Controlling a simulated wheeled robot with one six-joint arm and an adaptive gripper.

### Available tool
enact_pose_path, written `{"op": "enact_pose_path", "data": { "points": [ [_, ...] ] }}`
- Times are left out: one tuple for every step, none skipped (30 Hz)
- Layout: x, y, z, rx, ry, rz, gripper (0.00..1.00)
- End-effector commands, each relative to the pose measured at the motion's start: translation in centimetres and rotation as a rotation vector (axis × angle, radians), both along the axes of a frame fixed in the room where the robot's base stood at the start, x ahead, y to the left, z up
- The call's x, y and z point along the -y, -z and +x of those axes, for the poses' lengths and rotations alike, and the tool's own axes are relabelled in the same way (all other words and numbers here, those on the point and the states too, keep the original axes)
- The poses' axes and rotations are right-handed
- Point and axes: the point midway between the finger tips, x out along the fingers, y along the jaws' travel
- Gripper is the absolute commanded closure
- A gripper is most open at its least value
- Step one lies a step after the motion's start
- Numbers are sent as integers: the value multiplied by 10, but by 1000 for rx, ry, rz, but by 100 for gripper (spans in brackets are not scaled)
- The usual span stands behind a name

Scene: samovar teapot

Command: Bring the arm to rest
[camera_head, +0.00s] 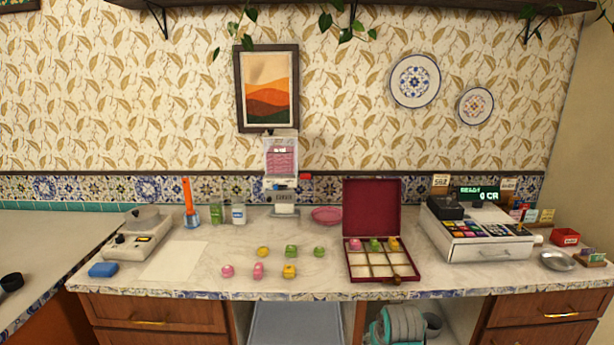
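My gripper does not show in the head view. Rounded grey and teal shapes show at the bottom edge, right of centre; I cannot tell whether they are part of my arm. The marble counter (215,284) stands in front of me, and no gripper is seen over it. On it, an open dark red box (372,219) has a divided tray, with a few small coloured pieces in its back row. Several loose pink, yellow and green pieces, such as the yellow piece (289,271), lie left of the box.
A cash register (487,245) stands at the right, with a metal dish (557,261) beside it. A scale-like device (137,241), a blue sponge (103,270) and a paper sheet (174,261) are at the left. A dispenser (283,172) and a pink plate (327,215) stand at the back.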

Motion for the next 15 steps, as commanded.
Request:
{"op": "enact_pose_path", "data": {
  "points": [
    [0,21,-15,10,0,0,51],
    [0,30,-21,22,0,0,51],
    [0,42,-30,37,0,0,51],
    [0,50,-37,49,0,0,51],
    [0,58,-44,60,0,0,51],
    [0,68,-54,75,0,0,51],
    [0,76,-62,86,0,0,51],
    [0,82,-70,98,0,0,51],
    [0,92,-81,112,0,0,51],
    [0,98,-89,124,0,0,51],
    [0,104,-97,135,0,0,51],
    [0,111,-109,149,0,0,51],
    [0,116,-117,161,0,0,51],
    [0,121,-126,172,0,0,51],
    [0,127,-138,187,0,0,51]
  ]
}}
